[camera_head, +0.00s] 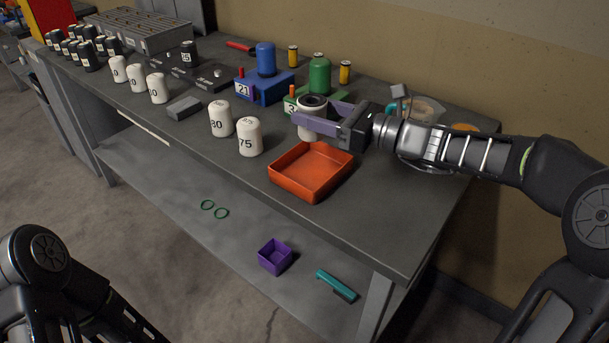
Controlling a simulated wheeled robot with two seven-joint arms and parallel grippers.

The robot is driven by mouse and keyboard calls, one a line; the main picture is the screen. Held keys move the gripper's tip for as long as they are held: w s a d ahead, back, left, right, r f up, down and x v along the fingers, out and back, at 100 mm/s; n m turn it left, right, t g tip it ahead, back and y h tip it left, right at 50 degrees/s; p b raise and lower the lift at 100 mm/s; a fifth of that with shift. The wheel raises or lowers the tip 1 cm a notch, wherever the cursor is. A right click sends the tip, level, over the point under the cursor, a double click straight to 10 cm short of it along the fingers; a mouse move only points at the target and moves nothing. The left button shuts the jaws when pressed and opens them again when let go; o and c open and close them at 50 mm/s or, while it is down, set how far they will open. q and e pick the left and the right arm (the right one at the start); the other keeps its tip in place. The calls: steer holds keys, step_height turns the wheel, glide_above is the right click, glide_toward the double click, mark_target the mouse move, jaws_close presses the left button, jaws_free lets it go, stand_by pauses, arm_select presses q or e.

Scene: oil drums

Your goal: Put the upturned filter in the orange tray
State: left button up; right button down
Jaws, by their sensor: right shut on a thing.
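The upturned filter (310,131) is a white cylinder with a dark ringed end facing up. It is just behind the orange tray (289,189). My right gripper (309,119) reaches in from the right with its purple fingers shut on the filter's sides. The fingers hide part of the filter's body, and I cannot tell whether its base touches the table. The orange tray is square, shallow and empty, near the table's front edge. My left arm shows at the lower left, but its gripper is out of view.
White filters marked 80 (220,119) and 75 (249,138) stand left of the tray. A blue drum (266,60) and a green drum (319,75) stand on blocks behind. A purple box (274,257) lies on the lower shelf. The table's right front is clear.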

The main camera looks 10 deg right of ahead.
mark_target(313, 138)
step_height(313, 138, down, 6)
steer(key=shift+f, duration=0.1)
stand_by(0.4)
steer(key=shift+f+b, duration=0.35)
steer(key=shift+f, duration=1.5)
steer(key=shift+f, duration=0.15)
steer(key=c, duration=0.5)
jaws_free()
